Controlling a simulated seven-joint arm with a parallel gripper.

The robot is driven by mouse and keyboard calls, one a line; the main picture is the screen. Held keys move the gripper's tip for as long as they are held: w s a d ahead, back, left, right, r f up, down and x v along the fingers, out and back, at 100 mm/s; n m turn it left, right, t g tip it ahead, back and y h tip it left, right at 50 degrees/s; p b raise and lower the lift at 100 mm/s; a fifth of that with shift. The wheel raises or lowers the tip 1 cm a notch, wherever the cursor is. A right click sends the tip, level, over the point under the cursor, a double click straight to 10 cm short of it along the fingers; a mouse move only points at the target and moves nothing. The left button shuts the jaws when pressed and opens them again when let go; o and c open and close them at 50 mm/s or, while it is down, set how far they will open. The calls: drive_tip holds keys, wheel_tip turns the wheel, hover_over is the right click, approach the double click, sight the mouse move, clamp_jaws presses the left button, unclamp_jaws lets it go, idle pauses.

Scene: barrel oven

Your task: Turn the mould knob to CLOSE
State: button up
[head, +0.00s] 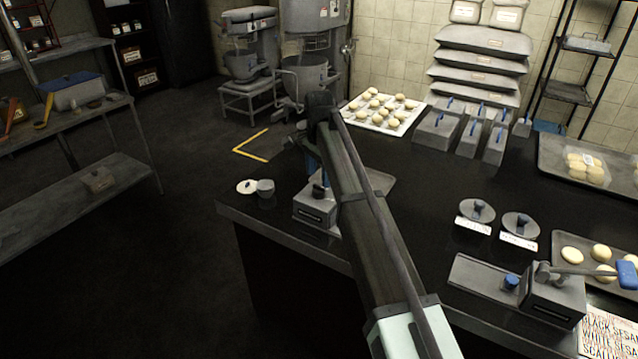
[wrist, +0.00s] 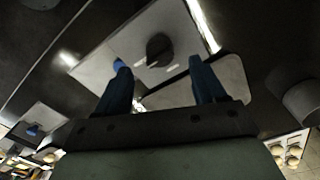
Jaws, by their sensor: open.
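The dark round knob (wrist: 160,50) sits on top of a pale metal box (wrist: 188,28) in the wrist view. Small white markings beside it are too blurred to read, and I cannot tell its setting. In the head view the same metal box (head: 314,213) stands at the counter's near left corner, its top partly hidden by my arm. My gripper (wrist: 158,66) is open, with one dark blue finger on each side of the knob's line. The fingers look apart from the knob. In the head view my gripper (head: 316,178) points down over the box.
A grey cup (head: 265,188) and a white lid (head: 246,186) stand left of the box. A second metal device (head: 552,298) with a blue-handled lever stands at the right. A tray of dough balls (head: 385,112) is behind.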

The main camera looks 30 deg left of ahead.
sight(319, 186)
wheel_tip(319, 186, up, 9)
idle(0.3)
idle(0.5)
